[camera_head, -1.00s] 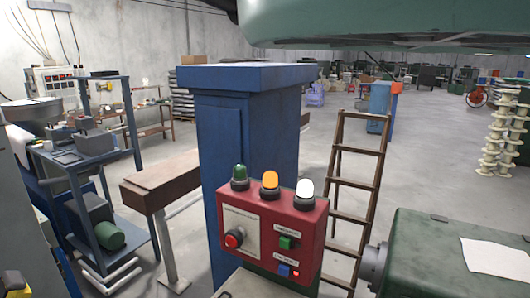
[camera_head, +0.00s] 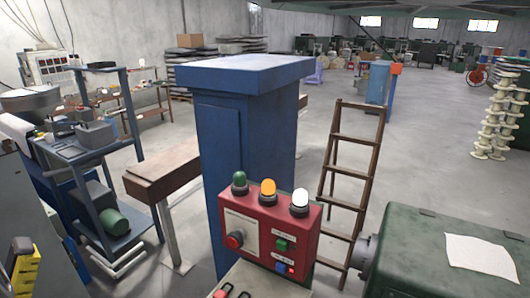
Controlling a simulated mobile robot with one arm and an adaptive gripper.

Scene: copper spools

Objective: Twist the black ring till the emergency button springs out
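The red control box (camera_head: 262,217) stands in front of the blue column, at the lower middle of the head view. The emergency button (camera_head: 235,240) is a small red knob on the left part of its front, on a pale plate (camera_head: 240,224). A dark rim shows around the knob, which I take for the black ring; it is too small to tell whether the button is in or out. My gripper is not in view, and nothing touches the box.
Green, orange and white lamps top the box; green and blue buttons (camera_head: 284,267) sit on its right. A wooden ladder (camera_head: 350,190) and a green machine (camera_head: 400,240) stand right. A trolley (camera_head: 100,190) and brown beam (camera_head: 165,175) stand left.

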